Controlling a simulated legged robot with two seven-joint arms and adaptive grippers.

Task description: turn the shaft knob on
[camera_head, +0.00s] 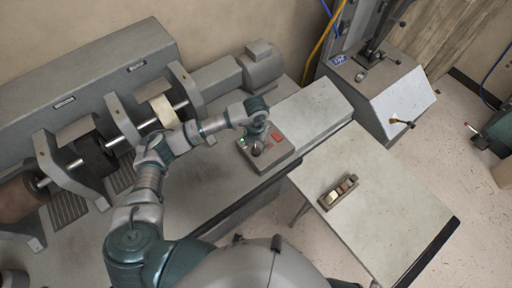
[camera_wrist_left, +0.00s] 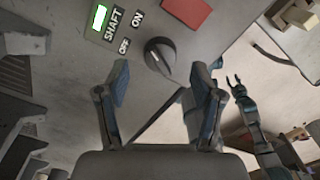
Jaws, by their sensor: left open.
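The shaft knob (camera_wrist_left: 160,55) is a dark round knob on a grey control box, beside the labels SHAFT, OFF and ON. I cannot tell for sure which label it points at. A green light (camera_wrist_left: 100,17) glows beside the SHAFT label. The knob also shows in the head view (camera_head: 256,149) on the control box (camera_head: 276,157). My left gripper (camera_wrist_left: 160,70) is open and empty, just short of the knob, which appears between and beyond its fingertips. My right gripper (camera_wrist_left: 236,83) shows small in the left wrist view, its fingers apart and empty, away from the box.
A grey machine with rollers and a shaft (camera_head: 125,125) stands at left. A side table (camera_head: 385,190) holds a small block-like object (camera_head: 338,192). Another grey machine (camera_head: 390,95) stands at back right.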

